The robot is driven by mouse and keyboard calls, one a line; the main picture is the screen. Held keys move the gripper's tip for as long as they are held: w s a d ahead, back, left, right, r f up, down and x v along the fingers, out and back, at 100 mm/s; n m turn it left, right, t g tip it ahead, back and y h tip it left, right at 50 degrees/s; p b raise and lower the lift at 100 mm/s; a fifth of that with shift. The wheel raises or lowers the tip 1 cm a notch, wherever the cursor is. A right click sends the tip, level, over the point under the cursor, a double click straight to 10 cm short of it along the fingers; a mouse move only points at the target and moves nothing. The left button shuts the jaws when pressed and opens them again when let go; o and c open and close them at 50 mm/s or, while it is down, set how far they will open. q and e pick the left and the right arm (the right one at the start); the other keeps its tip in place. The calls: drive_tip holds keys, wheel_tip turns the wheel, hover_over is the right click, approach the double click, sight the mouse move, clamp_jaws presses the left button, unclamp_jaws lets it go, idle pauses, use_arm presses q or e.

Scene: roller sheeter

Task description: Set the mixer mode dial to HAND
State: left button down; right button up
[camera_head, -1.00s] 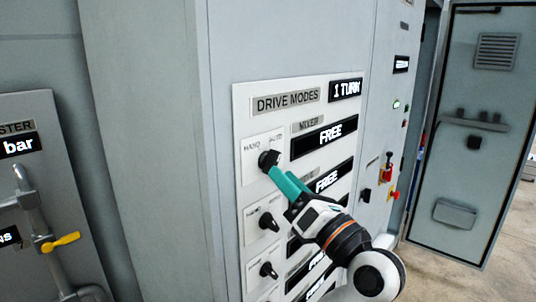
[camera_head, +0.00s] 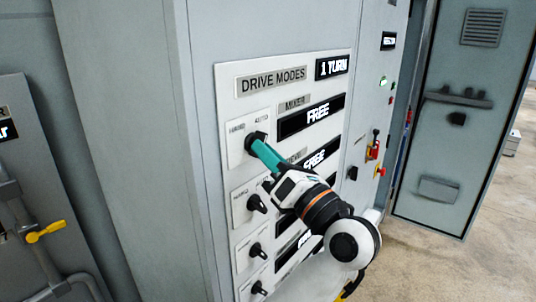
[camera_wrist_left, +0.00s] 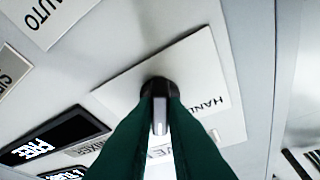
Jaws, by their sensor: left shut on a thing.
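The mixer mode dial (camera_head: 256,141) is a black knob on a white plate (camera_head: 237,154) marked HAND at left and AUTO at right, under the DRIVE MODES sign. The display beside it (camera_head: 311,115) reads FREE. My left gripper (camera_head: 262,150) has its teal fingers shut on this dial. In the left wrist view the fingers (camera_wrist_left: 160,112) close around the knob (camera_wrist_left: 159,88), with the HAND lettering to the right. The fingers hide much of the knob, so I cannot tell exactly where it points. My right gripper is not in view.
Several similar black dials sit below, such as this one (camera_head: 257,203). A red switch (camera_head: 373,150) is on the cabinet to the right. A yellow-handled valve (camera_head: 46,232) is at the left. Open floor (camera_head: 430,262) shows at lower right.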

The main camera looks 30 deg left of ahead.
use_arm(q)
drive_tip(key=shift+w+n+g+y+b, duration=0.15)
drive_tip(key=shift+n+g+b, duration=1.3)
drive_tip(key=shift+n+b, duration=1.5)
drive_tip(key=shift+w+n+g+y+b, duration=0.15)
drive_tip(key=shift+n+g+b, duration=1.25)
drive_tip(key=shift+n+b, duration=1.5)
drive_tip(key=shift+w+n+g+b, duration=0.25)
drive_tip(key=shift+n+g+b, duration=1.2)
drive_tip(key=shift+n+b, duration=1.45)
drive_tip(key=c, duration=1.5)
unclamp_jaws()
drive_tip(key=shift+o, duration=0.2)
